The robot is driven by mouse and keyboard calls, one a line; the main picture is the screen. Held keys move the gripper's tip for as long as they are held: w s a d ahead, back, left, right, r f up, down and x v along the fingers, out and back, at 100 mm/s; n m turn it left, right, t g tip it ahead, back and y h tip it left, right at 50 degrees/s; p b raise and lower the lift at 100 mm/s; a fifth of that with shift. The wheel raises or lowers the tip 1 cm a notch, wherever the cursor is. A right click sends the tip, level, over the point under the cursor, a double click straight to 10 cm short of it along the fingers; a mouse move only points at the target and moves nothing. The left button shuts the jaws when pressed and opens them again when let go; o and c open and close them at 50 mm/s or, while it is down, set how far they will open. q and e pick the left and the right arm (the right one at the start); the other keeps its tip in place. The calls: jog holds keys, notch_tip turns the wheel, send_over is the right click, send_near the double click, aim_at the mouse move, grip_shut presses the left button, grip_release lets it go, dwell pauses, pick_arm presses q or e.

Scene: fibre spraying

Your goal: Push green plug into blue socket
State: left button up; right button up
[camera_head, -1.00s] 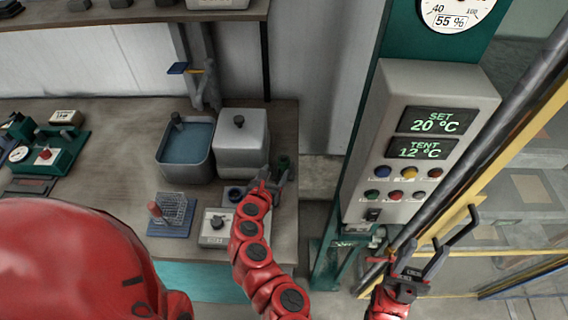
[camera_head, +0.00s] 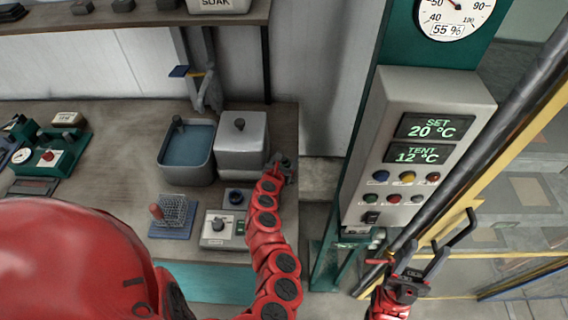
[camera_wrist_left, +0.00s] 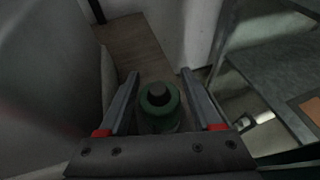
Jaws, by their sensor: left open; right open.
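The green plug (camera_wrist_left: 160,100) is a round green piece with a dark knob on top. In the left wrist view it lies between the two spread fingers of my left gripper (camera_wrist_left: 160,92), with gaps at both sides. In the head view my left gripper (camera_head: 281,163) is at the bench's right edge, and the plug is hidden by it. The blue socket (camera_head: 237,195) looks like a dark block with a blue ring, left of my left arm, on the bench. My right gripper (camera_head: 440,255) is open and empty at the lower right, before the yellow frame.
A lidded grey box (camera_head: 242,148) stands close left of my left gripper, beside a water basin (camera_head: 187,153). A dial box (camera_head: 218,229) and a blue rack (camera_head: 173,214) stand nearer. The control panel (camera_head: 418,145) rises between my grippers.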

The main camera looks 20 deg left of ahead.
pick_arm(q)
jog(key=shift+w+f, duration=0.3)
jog(key=shift+w, duration=0.25)
grip_shut()
jog(key=shift+r, duration=0.1)
